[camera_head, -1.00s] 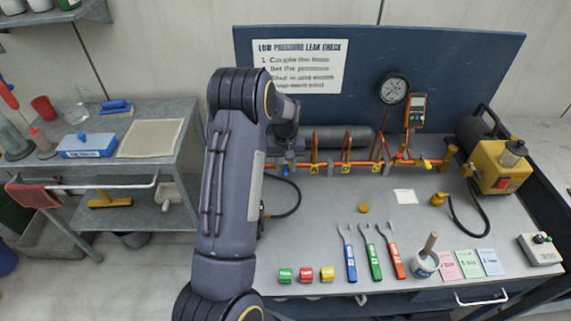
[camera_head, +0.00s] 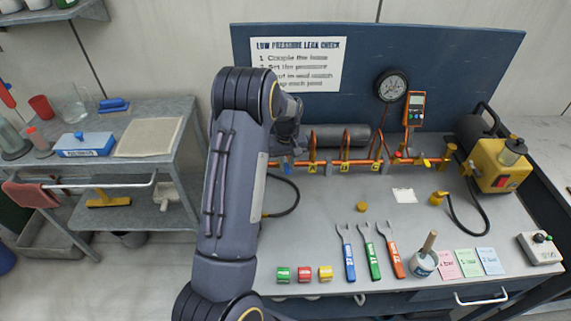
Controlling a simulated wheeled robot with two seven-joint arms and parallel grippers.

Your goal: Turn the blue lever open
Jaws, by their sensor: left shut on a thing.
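The blue lever (camera_head: 287,167) is small and sits at the left end of the orange pipe manifold (camera_head: 330,164) on the bench. My left arm comes up in front and hides part of the manifold's left end. My left gripper (camera_head: 287,154) is behind the forearm, down at the blue lever, and is shut on it. The fingertips are mostly hidden, and the lever's exact angle is hard to tell. My right gripper is not in view.
A yellow lever (camera_head: 427,163) and a dial gauge (camera_head: 391,86) are farther right on the rig. Several wrenches (camera_head: 368,250) lie on the front of the bench, with a pot (camera_head: 423,263) beside them. A yellow pump unit (camera_head: 497,166) stands at the right.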

